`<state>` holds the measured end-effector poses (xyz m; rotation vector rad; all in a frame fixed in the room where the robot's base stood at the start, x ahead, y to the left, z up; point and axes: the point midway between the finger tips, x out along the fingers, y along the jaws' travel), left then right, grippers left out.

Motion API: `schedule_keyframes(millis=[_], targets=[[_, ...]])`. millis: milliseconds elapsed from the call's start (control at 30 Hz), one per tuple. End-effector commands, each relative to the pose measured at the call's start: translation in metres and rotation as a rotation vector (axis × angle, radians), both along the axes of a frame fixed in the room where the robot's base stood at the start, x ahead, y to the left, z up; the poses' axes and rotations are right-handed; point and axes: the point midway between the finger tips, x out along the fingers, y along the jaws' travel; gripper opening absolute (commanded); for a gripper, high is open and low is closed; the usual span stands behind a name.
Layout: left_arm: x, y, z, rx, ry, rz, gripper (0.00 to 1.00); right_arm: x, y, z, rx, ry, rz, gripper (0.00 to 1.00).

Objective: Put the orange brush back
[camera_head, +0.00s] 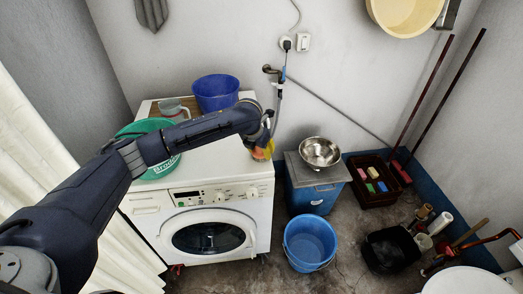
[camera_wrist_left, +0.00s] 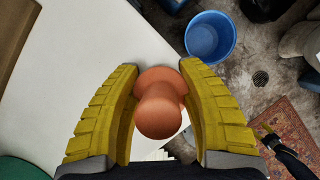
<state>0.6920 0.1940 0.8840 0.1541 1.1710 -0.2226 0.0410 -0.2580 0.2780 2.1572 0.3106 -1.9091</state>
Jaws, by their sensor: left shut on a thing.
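My left gripper (camera_head: 264,152) is over the right end of the white washing machine's top (camera_head: 215,160). In the left wrist view its yellow fingers (camera_wrist_left: 160,105) are shut on the orange brush (camera_wrist_left: 160,108), one on each side. The brush shows a round knob toward the camera and a wider part behind it; its bristles are hidden. In the head view only a little orange shows between the fingers. A dark part with a yellow tip (camera_wrist_left: 272,138), which looks like my right gripper, shows at the lower right of the wrist view; its opening is unclear.
A blue bucket (camera_head: 311,242) stands right of the machine. Behind it a steel bowl (camera_head: 319,152) sits on a grey-lidded blue bin (camera_head: 313,198). A dark red crate (camera_head: 376,198) holds several coloured blocks. A green basin (camera_head: 158,170) and blue tub (camera_head: 216,92) stand on the machine.

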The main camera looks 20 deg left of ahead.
Motion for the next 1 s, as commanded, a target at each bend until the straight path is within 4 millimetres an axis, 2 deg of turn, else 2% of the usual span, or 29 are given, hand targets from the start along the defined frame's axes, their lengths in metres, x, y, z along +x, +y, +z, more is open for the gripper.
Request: schedule_keyframes(millis=[367,400,600,867,1000], targets=[[0.0,0.0,-0.002,0.0,0.0,-0.001,0.11,0.0,0.001,0.0,0.0,0.0,0.0,0.44],[0.0,0.0,-0.003,0.0,0.0,-0.001,0.42,0.0,0.001,0.0,0.001,0.0,0.0,0.44],[0.0,0.0,-0.003,0.0,-0.001,-0.001,0.63,0.0,0.002,0.0,0.002,0.0,-0.001,0.44],[0.0,0.0,-0.001,-0.001,-0.001,-0.001,0.63,0.0,0.004,0.0,0.003,0.0,-0.001,0.44],[-0.002,0.0,0.009,-0.002,-0.004,-0.001,0.63,0.0,0.004,0.0,0.004,-0.001,-0.001,0.44]])
